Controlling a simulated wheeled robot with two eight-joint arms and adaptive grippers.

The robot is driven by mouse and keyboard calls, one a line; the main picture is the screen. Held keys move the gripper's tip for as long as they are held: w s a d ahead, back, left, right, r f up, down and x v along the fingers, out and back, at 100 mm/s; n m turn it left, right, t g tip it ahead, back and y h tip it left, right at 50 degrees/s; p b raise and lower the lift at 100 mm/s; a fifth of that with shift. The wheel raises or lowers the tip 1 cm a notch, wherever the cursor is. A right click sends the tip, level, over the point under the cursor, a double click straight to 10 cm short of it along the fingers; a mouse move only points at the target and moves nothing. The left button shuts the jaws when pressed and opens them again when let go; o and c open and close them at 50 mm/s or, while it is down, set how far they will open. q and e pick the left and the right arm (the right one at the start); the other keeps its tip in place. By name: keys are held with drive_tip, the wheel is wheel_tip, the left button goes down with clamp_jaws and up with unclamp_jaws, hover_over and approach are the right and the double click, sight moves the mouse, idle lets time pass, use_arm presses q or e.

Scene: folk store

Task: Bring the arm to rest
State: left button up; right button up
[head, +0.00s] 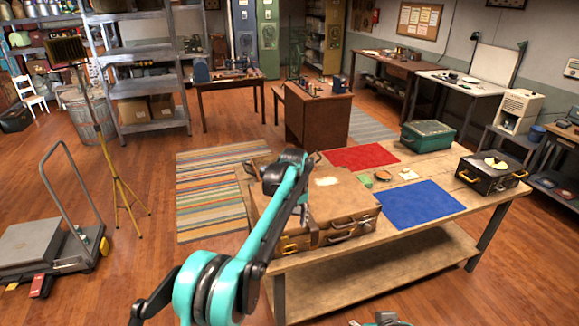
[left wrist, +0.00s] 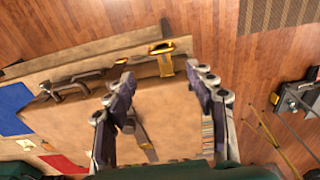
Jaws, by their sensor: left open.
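My left gripper (head: 284,174) is over the left end of the worktable, above the brown suitcases (head: 345,205), with its arm coming in from the lower left. In the left wrist view my left gripper (left wrist: 164,84) has its two fingers spread wide apart, with nothing held between them. The brown top of a suitcase (left wrist: 80,110) lies beneath the fingers, with a brass latch and a dark handle along its edge. The arm hides part of the suitcases in the head view. My right gripper does not show clearly in either view.
A yellow tripod (head: 122,190) and a platform trolley (head: 45,247) stand left. Floor between them is clear.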

use_arm(q)
drive_tip(key=s+a+r+m+t+b, duration=0.1)
drive_tip(key=s+a+r+t+b, duration=0.1)
drive_tip(key=s+a+r, duration=0.35)
drive_tip(key=s+a+r+m+t+b, duration=0.1)
drive_tip(key=s+a+r, duration=0.1)
drive_tip(key=s+a, duration=0.7)
drive_tip(key=s+a+f+t+b, duration=0.1)
drive_tip(key=s+f, duration=0.4)
drive_tip(key=s, duration=0.5)
drive_tip(key=s+a+f+m+t+b, duration=0.1)
drive_tip(key=s+a+f, duration=0.3)
drive_tip(key=s, duration=0.7)
drive_tip(key=shift+s+f+m+t, duration=0.25)
drive_tip(key=shift+f+m+t, duration=0.05)
drive_tip(key=shift+f+t, duration=0.4)
